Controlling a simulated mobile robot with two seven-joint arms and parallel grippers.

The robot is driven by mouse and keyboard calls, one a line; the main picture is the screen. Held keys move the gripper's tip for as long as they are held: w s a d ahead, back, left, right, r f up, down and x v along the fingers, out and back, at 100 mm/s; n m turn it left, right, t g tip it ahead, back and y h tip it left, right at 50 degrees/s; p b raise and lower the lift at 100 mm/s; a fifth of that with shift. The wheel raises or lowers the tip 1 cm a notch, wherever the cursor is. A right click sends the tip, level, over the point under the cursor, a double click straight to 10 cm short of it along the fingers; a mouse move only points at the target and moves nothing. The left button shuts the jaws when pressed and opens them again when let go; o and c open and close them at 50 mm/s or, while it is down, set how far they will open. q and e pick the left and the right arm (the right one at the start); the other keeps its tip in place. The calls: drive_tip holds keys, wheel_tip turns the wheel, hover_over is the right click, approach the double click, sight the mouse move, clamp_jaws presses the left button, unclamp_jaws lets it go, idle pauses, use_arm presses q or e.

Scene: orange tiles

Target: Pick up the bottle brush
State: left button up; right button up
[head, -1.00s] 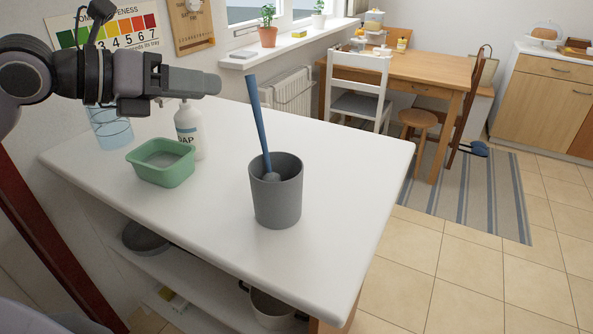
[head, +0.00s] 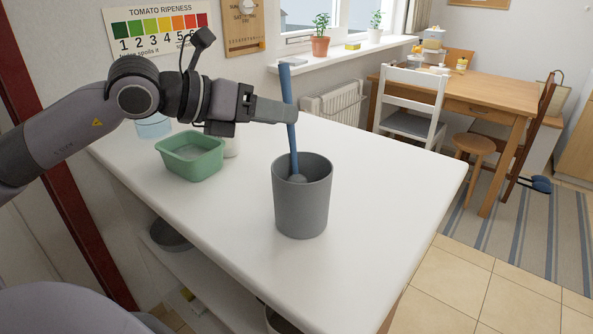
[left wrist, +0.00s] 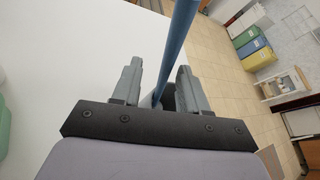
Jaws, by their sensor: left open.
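The bottle brush (head: 291,135) has a long blue handle and stands leaning in a grey cup (head: 301,206) on the white counter. Its head is mostly hidden inside the cup. My left gripper (head: 293,114) is at the upper part of the handle, above the cup. In the left wrist view the left gripper (left wrist: 157,85) is open, and the blue handle (left wrist: 177,50) passes between its two fingers, closer to the right one. Whether a finger touches the handle cannot be told. My right gripper is not in view.
A green tub (head: 192,158) stands on the counter to the left of the cup, with a partly hidden white bottle (head: 232,147) beside it. The counter (head: 400,165) is clear right of the cup. A wall with a windowsill runs behind.

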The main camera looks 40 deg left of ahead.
use_arm(q)
drive_tip(key=w+d+p, duration=0.1)
drive_tip(key=p, duration=0.2)
drive_tip(key=shift+w+d+f+p, duration=0.1)
drive_tip(key=shift+w+d+p, duration=0.25)
drive_tip(key=shift+w+p, duration=0.05)
drive_tip(key=shift+p+x, duration=0.6)
drive_tip(key=shift+x, duration=0.65)
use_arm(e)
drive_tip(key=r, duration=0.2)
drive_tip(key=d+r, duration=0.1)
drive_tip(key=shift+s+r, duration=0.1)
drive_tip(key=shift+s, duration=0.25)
use_arm(q)
drive_tip(key=shift+s+f, duration=0.1)
drive_tip(key=shift+f, duration=0.1)
clamp_jaws()
